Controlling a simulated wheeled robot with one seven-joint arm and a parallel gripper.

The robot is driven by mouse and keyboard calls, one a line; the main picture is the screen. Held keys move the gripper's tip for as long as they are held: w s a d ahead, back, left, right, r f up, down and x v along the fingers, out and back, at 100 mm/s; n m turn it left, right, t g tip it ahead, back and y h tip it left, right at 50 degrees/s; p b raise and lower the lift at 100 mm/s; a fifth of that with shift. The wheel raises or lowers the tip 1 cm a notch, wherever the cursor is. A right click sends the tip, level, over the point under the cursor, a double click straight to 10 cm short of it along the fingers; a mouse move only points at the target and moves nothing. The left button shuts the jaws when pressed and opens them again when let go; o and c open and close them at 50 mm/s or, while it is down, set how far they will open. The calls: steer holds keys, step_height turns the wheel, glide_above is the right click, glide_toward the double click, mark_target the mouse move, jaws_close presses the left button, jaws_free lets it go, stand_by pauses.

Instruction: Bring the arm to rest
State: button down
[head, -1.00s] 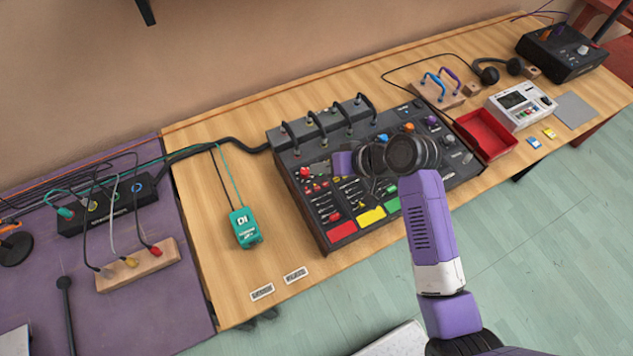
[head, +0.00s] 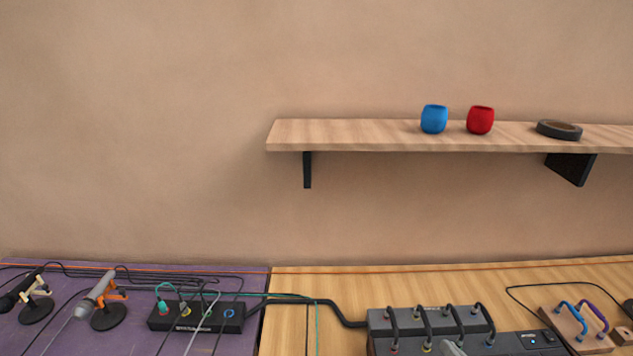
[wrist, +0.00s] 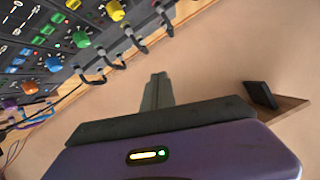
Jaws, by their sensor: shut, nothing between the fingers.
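My gripper (wrist: 157,92) shows in the wrist view, its grey fingers together with nothing seen between them. Its purple housing (wrist: 185,155) with a small lit strip fills the bottom of that view. The fingers point toward the bare wall, with the mixer (wrist: 75,40) at the upper left, apart from them as far as I can tell. In the head view my arm is not clearly visible; a small pale shape at the bottom edge, in front of the mixer (head: 400,322), is too cut off to identify.
A wooden shelf (head: 350,135) on the wall holds a blue cup (head: 434,119), a red cup (head: 480,120) and a dark ring (head: 559,130). Microphones (head: 97,296) and a black cable box (head: 195,317) stand on the purple cloth (head: 255,285). The wall between shelf and table is clear.

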steer(key=s+a+n+b, duration=0.1)
steer(key=s+a+b, duration=0.2)
steer(key=s, duration=1.5)
steer(key=s+a+n+t+h+b, duration=0.1)
steer(key=s+a+n+b, duration=0.1)
steer(key=s, duration=1.6)
steer(key=shift+a+t+b, duration=0.3)
steer(key=shift+a+b, duration=0.2)
steer(key=shift+a, duration=0.4)
steer(key=shift+r, duration=0.1)
